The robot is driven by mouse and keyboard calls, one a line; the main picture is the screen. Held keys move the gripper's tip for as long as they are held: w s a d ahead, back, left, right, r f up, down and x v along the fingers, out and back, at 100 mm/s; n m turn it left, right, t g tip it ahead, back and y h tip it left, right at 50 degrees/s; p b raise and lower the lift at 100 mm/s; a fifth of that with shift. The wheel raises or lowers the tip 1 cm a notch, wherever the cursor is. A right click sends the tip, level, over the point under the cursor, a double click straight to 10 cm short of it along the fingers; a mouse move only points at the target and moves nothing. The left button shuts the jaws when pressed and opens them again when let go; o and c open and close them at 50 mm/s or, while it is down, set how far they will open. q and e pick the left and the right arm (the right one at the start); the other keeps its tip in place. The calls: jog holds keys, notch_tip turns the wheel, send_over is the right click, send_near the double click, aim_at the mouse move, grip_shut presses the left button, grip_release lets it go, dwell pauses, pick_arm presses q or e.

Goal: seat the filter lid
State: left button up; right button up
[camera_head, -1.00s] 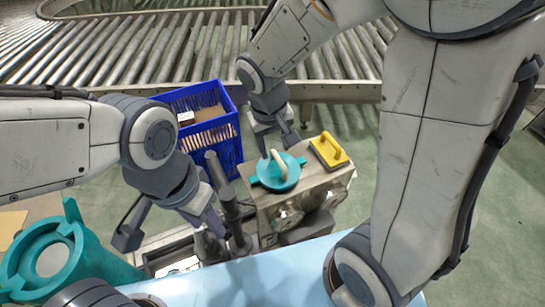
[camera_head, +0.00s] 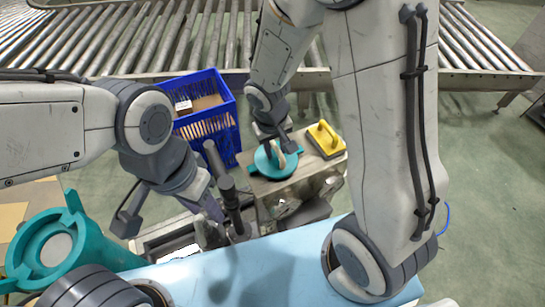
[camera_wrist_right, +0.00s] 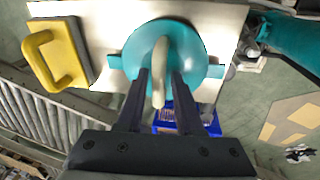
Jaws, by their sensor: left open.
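The filter lid (camera_head: 265,166) is a teal disc with side tabs and a cream upright handle (camera_wrist_right: 159,60). It lies on a light box-like stand (camera_head: 290,184). My right gripper (camera_wrist_right: 160,72) is over the lid, with its two dark fingers on either side of the handle. Slim gaps show between fingers and handle, so it looks open. In the head view its fingertips partly cover the lid. A teal ring-shaped housing (camera_head: 28,250) with lugs stands at the lower left; it also shows in the wrist view (camera_wrist_right: 290,40).
A yellow-handled block (camera_head: 326,140) sits on the stand right beside the lid. A blue crate (camera_head: 233,135) stands behind, left of the stand. A roller conveyor (camera_head: 130,45) runs across the back. A pale blue surface (camera_head: 270,275) lies in front.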

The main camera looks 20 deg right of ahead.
grip_shut()
dwell(1.2)
